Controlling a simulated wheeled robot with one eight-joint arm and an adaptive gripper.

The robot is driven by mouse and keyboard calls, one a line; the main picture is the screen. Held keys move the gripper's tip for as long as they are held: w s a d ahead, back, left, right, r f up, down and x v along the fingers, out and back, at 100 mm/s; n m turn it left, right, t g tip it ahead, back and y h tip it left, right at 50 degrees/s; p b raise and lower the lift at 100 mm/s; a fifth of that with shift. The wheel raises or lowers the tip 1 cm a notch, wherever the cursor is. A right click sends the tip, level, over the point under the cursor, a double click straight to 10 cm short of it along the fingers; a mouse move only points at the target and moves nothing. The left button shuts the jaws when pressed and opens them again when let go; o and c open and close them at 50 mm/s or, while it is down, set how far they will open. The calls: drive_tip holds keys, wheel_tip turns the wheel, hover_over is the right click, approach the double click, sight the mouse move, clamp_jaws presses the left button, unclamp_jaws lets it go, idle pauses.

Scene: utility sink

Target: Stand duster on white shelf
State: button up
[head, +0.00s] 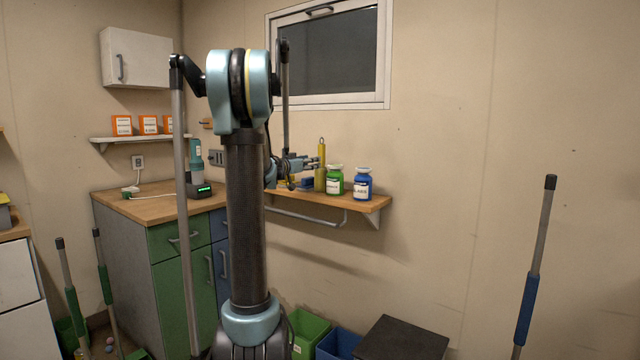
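A yellow upright item (320,181), which looks like the duster, has a slim upper part with a loop at its top. It stands at or just above the wooden wall shelf (371,204), left of a green-labelled jar (335,184). My gripper (316,163) is at the left side of the yellow item, at mid-height, with its fingers pointing right. The view is too small to tell whether the fingers close around it. The white shelf (112,138) is on the back wall at the left, with several orange boxes (122,125) on it.
A blue jar (362,185) stands beside the green one. A counter (150,205) below the white shelf holds a teal bottle-like device (196,160) and a black box with a green display (200,190). My arm hides the middle. Bins and a dark box (403,340) lie below.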

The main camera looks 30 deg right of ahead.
drive_tip(key=shift+x, duration=4.3)
drive_tip(key=shift+r, duration=0.15)
drive_tip(key=shift+a, duration=0.1)
drive_tip(key=shift+c, duration=0.3)
clamp_jaws()
